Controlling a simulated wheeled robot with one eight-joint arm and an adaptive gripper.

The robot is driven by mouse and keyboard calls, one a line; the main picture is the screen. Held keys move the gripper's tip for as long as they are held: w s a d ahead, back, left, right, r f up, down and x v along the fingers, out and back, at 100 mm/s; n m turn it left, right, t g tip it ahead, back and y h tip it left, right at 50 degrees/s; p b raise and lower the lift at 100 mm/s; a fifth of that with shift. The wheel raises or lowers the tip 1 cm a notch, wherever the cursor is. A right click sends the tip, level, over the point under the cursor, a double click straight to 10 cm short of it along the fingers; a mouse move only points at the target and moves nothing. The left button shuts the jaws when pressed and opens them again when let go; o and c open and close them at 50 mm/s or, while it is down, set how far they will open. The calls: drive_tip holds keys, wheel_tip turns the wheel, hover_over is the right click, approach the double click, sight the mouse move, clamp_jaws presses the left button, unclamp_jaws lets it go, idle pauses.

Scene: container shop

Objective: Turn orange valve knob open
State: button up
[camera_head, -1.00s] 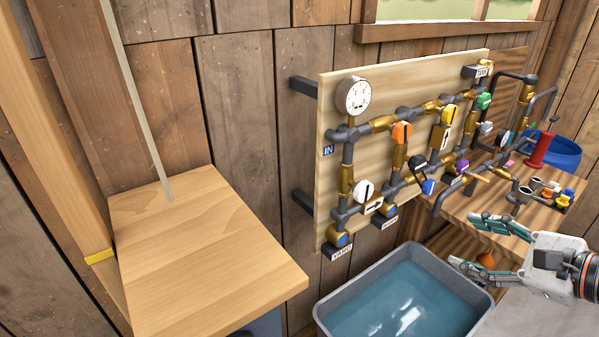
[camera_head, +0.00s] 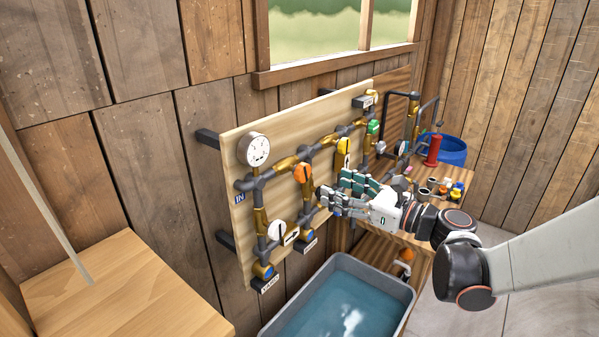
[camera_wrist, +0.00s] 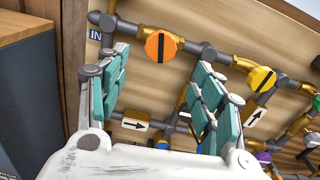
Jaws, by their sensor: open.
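The orange valve knob (camera_head: 302,173) sits on a brass pipe of the wooden valve board (camera_head: 235,150), just right of the white pressure gauge (camera_head: 253,150). In the wrist view the orange knob (camera_wrist: 161,47) is a round disc with a dark upright slot, ahead of the space between my fingers. My gripper (camera_head: 327,200) is open and empty, to the right of the orange knob and in front of the board. In the wrist view my gripper (camera_wrist: 165,72) has its two teal-padded fingers spread apart. The knob appears clear of both fingers.
A yellow knob (camera_head: 343,147) and green knob (camera_head: 374,127) are farther right on the pipes. A white knob (camera_head: 277,230) is below. A grey basin of water (camera_head: 345,310) stands under the board. A wooden table (camera_head: 110,300) fills the lower left.

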sight(306, 175)
drive_tip(key=x, duration=1.1)
drive_tip(key=shift+d, duration=0.1)
drive_tip(key=c, duration=1.1)
